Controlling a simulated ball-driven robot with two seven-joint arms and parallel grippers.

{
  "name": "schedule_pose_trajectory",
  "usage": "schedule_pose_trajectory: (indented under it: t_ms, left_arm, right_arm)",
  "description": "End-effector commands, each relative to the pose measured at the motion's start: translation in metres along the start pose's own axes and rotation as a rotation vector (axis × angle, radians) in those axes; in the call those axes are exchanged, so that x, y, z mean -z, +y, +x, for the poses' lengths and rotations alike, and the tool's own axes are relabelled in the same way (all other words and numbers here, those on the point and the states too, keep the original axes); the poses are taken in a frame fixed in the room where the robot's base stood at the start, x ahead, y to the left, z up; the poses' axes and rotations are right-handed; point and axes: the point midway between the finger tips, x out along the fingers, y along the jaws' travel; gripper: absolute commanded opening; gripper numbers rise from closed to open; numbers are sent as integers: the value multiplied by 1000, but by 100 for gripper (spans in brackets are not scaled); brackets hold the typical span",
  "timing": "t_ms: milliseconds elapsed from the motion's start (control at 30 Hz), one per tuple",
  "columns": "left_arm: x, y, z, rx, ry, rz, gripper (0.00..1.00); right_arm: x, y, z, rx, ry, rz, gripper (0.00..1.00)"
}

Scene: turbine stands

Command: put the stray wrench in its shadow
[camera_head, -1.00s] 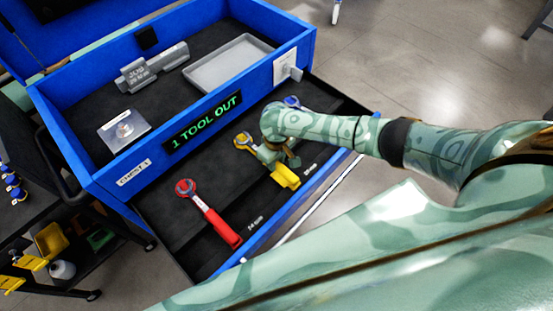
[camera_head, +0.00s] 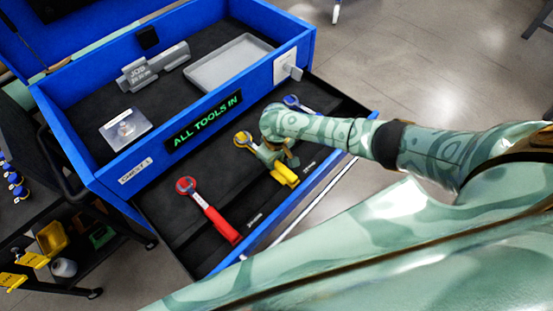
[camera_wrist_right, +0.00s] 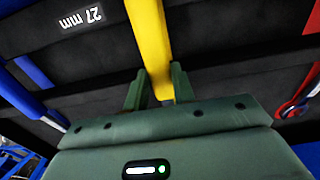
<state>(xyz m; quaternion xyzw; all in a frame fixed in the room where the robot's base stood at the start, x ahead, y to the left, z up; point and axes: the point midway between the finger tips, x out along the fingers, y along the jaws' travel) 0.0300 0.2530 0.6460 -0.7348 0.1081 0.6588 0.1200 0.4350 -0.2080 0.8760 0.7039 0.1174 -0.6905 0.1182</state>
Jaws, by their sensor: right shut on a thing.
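The yellow wrench (camera_head: 285,175) lies in the open black foam drawer, between the red wrench (camera_head: 213,214) and the blue wrench (camera_head: 293,102). My right gripper (camera_head: 280,157) is shut on its handle from above, and my wrist hides its middle part. In the right wrist view, the yellow handle (camera_wrist_right: 150,38) runs between my two green fingers (camera_wrist_right: 158,90), close to the black foam. The shadow outline under the wrench is hidden. The display (camera_head: 203,120) on the chest reads "ALL TOOLS IN". My left gripper is out of view.
The blue chest (camera_head: 72,140) stands behind the drawer, holding a grey tray (camera_head: 230,63) and a job sign (camera_head: 153,67). A dark cart with yellow bins (camera_head: 51,239) is at the left. Open floor lies to the right.

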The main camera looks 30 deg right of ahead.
Motion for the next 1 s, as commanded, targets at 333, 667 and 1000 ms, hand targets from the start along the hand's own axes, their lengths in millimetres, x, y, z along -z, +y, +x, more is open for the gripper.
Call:
schedule_pose_trajectory:
  t_ms: [333, 667, 1000]
  left_arm:
    - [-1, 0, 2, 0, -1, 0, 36]
    - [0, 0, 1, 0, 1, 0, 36]
    - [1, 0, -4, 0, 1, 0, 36]
  right_arm:
    - [-10, -3, 11, 3, -22, -2, 39]
    - [-7, -2, 7, 2, -15, -1, 58]
    - [-6, -2, 1, 2, -12, -1, 58]
